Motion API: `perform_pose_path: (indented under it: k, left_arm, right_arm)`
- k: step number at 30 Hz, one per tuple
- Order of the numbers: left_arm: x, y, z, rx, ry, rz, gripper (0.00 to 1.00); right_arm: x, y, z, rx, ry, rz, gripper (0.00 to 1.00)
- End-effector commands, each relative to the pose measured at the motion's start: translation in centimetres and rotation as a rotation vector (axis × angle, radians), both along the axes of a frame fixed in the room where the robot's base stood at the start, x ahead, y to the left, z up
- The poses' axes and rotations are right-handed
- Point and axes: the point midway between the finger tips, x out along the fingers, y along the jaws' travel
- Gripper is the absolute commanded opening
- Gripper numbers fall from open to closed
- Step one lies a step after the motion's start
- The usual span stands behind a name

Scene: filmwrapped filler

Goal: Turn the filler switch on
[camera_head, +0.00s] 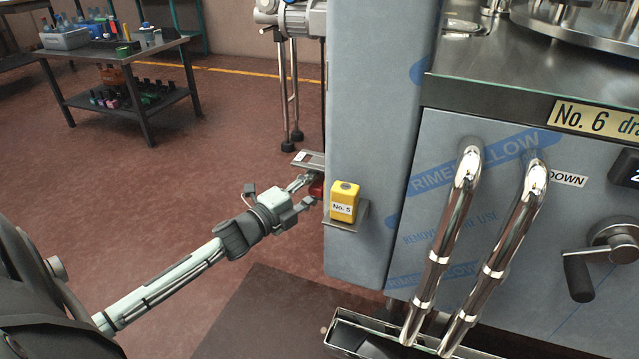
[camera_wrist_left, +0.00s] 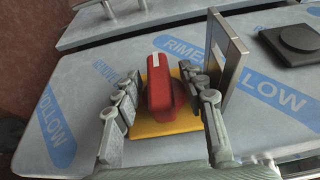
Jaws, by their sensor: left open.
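The filler switch is a red rotary knob (camera_wrist_left: 166,88) with a white mark, on a yellow plate (camera_wrist_left: 158,124) in the left wrist view. In the head view the red knob (camera_head: 317,188) shows only partly, at the left side of the grey machine column. My left gripper (camera_head: 303,190) reaches the column; in the left wrist view its two fingers (camera_wrist_left: 166,95) stand open on either side of the knob. I cannot tell whether they touch it. My right gripper is not in view.
A metal bracket (camera_wrist_left: 232,62) stands close to the right finger. A yellow "No. 5" box (camera_head: 344,202) is on the column's front face. Chrome pipes (camera_head: 450,235) and a crank handle (camera_head: 600,262) are at right. The floor at left is clear near my arm.

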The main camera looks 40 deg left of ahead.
Motion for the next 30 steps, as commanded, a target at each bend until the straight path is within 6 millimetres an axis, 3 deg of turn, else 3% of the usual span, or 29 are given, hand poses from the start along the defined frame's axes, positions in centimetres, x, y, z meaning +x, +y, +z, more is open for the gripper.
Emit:
perform_pose_path:
  k: [8, 19, 30]
  left_arm:
    - [0.27, -0.06, -0.01, 0.000, 0.001, 0.000, 0.41]
    - [0.24, -0.06, -0.01, 0.000, 0.000, 0.000, 0.00]
    - [0.23, -0.06, -0.17, 0.002, -0.011, 0.000, 0.00]
  right_arm:
    - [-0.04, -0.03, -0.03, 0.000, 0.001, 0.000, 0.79]
    - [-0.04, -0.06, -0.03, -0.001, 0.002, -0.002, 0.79]
    - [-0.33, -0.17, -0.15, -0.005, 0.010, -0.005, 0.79]
